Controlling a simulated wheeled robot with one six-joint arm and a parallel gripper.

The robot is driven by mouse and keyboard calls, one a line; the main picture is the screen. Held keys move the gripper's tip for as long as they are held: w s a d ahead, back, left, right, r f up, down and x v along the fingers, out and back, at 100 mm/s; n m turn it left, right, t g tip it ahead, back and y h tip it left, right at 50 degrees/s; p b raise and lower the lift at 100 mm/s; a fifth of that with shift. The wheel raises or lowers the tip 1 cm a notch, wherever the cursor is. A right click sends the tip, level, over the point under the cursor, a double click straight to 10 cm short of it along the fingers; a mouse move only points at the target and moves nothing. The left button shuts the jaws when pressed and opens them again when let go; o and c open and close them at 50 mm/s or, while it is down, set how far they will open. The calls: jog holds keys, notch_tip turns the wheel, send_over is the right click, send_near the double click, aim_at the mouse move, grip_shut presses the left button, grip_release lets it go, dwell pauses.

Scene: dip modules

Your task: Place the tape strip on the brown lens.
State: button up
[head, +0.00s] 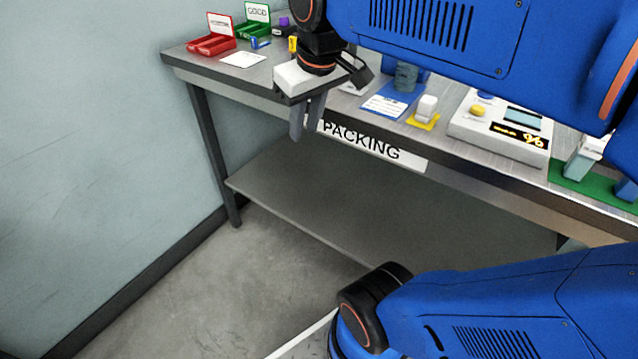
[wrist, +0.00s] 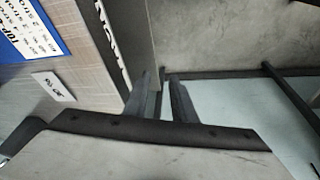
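My gripper (head: 307,118) hangs at the front edge of the bench, its fingers pointing down and slightly apart. In the wrist view my gripper (wrist: 158,82) shows both fingers with a gap between them and nothing held. I cannot make out the tape strip or the brown lens in either view. My arm covers part of the bench top and may hide them.
On the bench (head: 178,57) stand a red box (head: 212,44), a green box (head: 250,28), a white block (head: 427,105) on a yellow pad and a white device (head: 500,125) with a display. A lower shelf (head: 330,195) lies beneath. The floor (head: 200,290) in front is clear.

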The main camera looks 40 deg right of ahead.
jog(key=s+a+f+m+t, duration=0.1)
jog(key=s+f, duration=0.6)
jog(key=f, duration=0.4)
jog(key=shift+a, duration=0.35)
jog(key=shift+s+r, duration=0.1)
dwell(0.4)
